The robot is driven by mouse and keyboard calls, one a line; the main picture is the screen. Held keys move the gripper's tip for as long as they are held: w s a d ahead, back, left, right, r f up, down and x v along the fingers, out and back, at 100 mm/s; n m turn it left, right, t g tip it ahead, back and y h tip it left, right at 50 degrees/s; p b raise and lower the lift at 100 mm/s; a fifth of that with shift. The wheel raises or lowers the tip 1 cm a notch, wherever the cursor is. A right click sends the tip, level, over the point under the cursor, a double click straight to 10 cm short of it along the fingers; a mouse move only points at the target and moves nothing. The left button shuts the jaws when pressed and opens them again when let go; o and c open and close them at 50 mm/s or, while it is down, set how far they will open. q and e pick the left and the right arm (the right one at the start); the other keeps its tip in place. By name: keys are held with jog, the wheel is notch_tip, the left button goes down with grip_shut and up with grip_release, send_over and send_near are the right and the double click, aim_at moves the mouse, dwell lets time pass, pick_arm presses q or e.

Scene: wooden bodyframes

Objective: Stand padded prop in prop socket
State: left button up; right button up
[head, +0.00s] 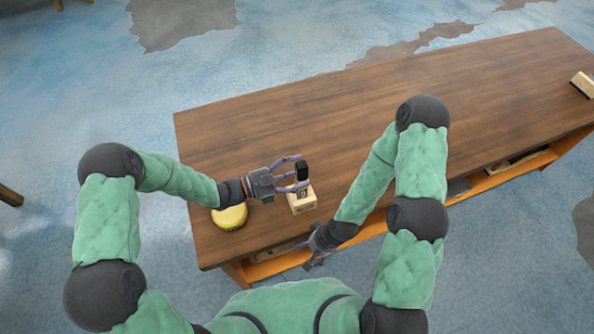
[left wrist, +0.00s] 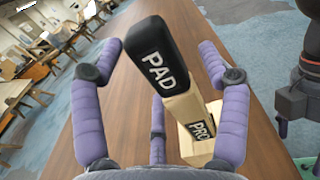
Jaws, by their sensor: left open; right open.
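The padded prop has a black pad marked "PAD" (left wrist: 158,68) on a pale wooden shaft (left wrist: 184,108); in the head view its black top (head: 302,171) shows above the socket. The prop socket (head: 302,201) is a pale wooden block on the table, its lettering partly hidden in the left wrist view (left wrist: 201,130). The prop rises from the block, slightly tilted in the wrist picture; how deep its foot sits is hidden. My left gripper (head: 295,174) is open, with its purple fingers spread around the prop. My right gripper (head: 313,257) is open and empty at the table's front edge.
A yellow round object (head: 230,217) lies left of the socket, below my left wrist. A small pale block (head: 583,84) lies at the table's far right end. The wooden table (head: 330,120) is clear behind the socket. A shelf (head: 510,172) runs under its front edge.

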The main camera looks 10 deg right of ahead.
pick_arm(q)
jog(key=s+a, duration=0.2)
jog(key=a, duration=0.9)
jog(key=shift+a, duration=0.35)
jog(key=shift+s, duration=0.15)
